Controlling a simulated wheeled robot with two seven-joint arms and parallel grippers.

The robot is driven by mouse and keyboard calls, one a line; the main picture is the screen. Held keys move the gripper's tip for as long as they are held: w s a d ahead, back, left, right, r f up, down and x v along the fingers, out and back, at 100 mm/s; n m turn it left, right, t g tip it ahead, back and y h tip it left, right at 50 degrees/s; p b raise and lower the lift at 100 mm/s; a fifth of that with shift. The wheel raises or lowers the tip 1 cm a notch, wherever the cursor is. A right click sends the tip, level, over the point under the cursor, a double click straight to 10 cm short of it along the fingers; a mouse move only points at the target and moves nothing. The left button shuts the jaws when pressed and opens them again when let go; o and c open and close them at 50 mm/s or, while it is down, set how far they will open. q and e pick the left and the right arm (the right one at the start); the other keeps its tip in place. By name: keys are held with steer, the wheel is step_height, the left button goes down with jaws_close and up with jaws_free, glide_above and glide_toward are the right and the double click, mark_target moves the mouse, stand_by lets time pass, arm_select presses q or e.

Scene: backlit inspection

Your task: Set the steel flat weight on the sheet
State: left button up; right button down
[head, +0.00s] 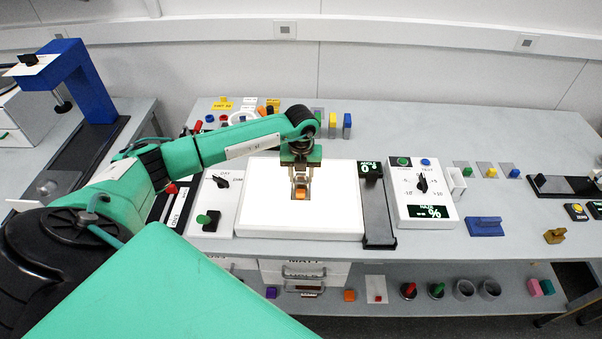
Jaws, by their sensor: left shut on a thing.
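My left gripper (300,190) points down over the white lit panel (258,190) near the middle of the bench. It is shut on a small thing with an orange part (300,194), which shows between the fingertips. Grey shows around the orange part, but I cannot tell whether this is the steel flat weight. The fingers hide much of it, and I cannot tell whether it touches the panel. No separate sheet can be made out with certainty. My right gripper is not in view.
A black-topped stand (376,212) and a white control box (421,192) stand right of the panel. A green-knobbed box (208,219) is to its left. Small coloured blocks stand behind. A blue block (485,226) lies further right. A lower shelf (455,308) holds several items.

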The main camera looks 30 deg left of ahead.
mark_target(301, 174)
arm_select(q)
steer(key=shift+f, duration=0.2)
steer(key=o, duration=1.2)
steer(key=shift+r, duration=0.1)
steer(key=shift+c, duration=0.2)
steer(key=shift+r, duration=0.25)
step_height(301, 174, up, 12)
steer(key=b, duration=0.4)
